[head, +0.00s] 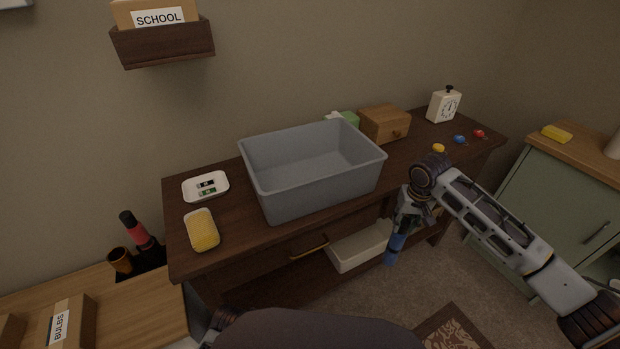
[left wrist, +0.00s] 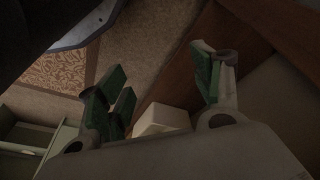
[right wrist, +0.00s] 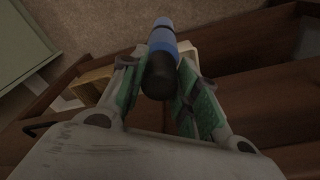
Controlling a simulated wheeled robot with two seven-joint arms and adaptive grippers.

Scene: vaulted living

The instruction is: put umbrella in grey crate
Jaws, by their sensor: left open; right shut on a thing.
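The grey crate (head: 265,185) stands open and empty on the dark wooden console table. My right gripper (head: 402,219) is shut on the umbrella (head: 395,250), a slim blue thing with a black end. It is held in front of the table, to the right of the crate and below its rim. In the right wrist view the umbrella (right wrist: 162,42) sits between the fingers (right wrist: 160,82), black end nearest the camera. My left gripper (left wrist: 160,88) is open and empty in the left wrist view; in the head view it is mostly hidden at the bottom edge.
The console table (head: 270,236) also bears a white tray (head: 206,187), a yellow sponge-like block (head: 201,230), a wooden box (head: 384,123), a clock (head: 444,105) and small coloured items. A white bin (head: 358,248) sits on its lower shelf. A green cabinet (head: 560,185) stands at right.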

